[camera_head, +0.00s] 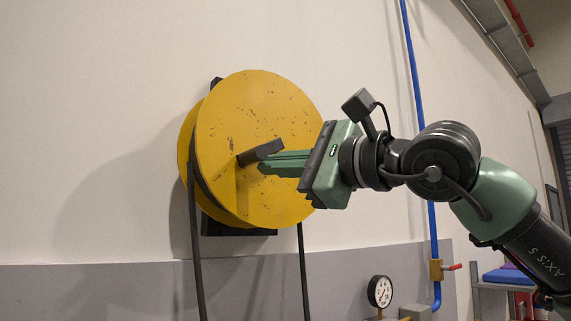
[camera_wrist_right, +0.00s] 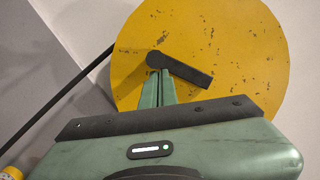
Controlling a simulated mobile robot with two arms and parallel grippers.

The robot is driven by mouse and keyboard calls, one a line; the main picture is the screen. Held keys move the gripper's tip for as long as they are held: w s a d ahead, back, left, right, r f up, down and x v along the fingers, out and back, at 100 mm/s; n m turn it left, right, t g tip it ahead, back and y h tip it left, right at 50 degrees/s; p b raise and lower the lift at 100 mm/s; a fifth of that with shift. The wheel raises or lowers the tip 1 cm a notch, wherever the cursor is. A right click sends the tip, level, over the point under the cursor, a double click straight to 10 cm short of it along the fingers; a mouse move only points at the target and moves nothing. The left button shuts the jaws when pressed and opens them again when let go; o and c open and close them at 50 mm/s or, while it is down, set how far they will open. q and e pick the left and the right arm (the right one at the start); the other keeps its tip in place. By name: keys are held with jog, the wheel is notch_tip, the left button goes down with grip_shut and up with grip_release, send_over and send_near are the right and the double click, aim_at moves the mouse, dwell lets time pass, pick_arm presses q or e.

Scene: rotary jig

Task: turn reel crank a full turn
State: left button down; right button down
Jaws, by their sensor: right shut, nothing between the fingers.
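The reel (camera_head: 222,110) is a large yellow, scuffed double disc mounted on the wall; it also fills the upper part of the right wrist view (camera_wrist_right: 240,35). Its crank (camera_head: 257,153) is a short dark bar on the front face, tilted up to the right in the head view. In the right wrist view the crank (camera_wrist_right: 190,73) has a rounded end at left and slopes down to the right. My right gripper (camera_head: 262,167) is shut and empty, its green fingertips (camera_wrist_right: 160,75) just below the crank. I cannot tell whether they touch it. My left gripper is not in view.
A dark hose (camera_head: 194,245) hangs from the reel, with another dark strand (camera_head: 303,270) to its right. A blue pipe (camera_head: 413,70) runs down the wall behind my right arm. A pressure gauge (camera_head: 380,291) stands low. The wall left of the reel is clear.

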jog(key=shift+w+a+f, duration=0.15)
jog(key=shift+w+a, duration=0.1)
jog(key=shift+w, duration=0.1)
jog(key=shift+s+d+b, duration=0.15)
jog(key=shift+s+b, duration=0.1)
jog(key=shift+b, duration=0.2)
jog(key=shift+m, duration=0.4)
